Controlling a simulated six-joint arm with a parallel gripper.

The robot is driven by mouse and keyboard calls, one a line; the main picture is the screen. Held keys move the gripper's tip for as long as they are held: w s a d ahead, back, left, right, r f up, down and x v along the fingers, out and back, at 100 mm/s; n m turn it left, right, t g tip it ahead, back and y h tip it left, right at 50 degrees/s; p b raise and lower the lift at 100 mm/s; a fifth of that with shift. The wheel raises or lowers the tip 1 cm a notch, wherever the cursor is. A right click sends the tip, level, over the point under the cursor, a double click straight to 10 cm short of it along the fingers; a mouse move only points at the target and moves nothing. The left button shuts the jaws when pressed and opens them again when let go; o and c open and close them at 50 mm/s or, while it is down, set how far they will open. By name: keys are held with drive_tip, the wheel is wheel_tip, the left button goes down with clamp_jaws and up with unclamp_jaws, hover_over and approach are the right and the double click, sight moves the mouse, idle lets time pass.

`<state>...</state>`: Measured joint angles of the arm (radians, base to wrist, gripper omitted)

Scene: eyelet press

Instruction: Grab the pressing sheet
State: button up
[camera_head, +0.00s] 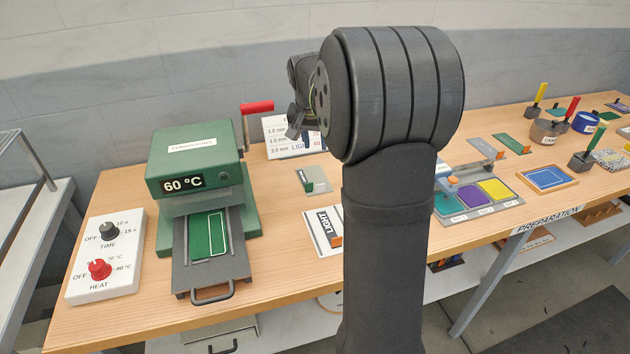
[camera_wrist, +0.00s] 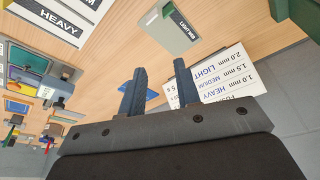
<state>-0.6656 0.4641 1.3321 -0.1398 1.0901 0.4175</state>
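No sheet is readably marked as the pressing sheet, so I cannot tell which it is. Flat pieces with orange tabs lie further right, one grey (camera_head: 485,147) and one green (camera_head: 511,143). My gripper (camera_wrist: 160,82) is open, its two fingers apart above the table, beside the thickness chart (camera_wrist: 215,82). In the head view my wrist and arm hide much of it.
The green press (camera_head: 195,160) reads 60 °C; a green piece (camera_head: 205,235) lies on its pulled-out tray. A white control box (camera_head: 105,255) stands left. A board marked LIGHT (camera_head: 322,235) lies in front. Ink pads, pots and tools fill the right side.

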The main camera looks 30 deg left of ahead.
drive_tip(key=w+m+g, duration=0.2)
drive_tip(key=m, duration=0.5)
drive_tip(key=m+g, duration=0.1)
drive_tip(key=m, duration=0.4)
hover_over(321, 185)
drive_tip(key=shift+h, duration=0.3)
wheel_tip(321, 185, down, 11)
drive_tip(key=shift+d+r, duration=0.1)
drive_tip(key=shift+r, duration=0.05)
drive_tip(key=shift+a+f, duration=0.2)
drive_tip(key=shift+f, duration=2.5)
drive_tip(key=shift+c, duration=0.2)
clamp_jaws()
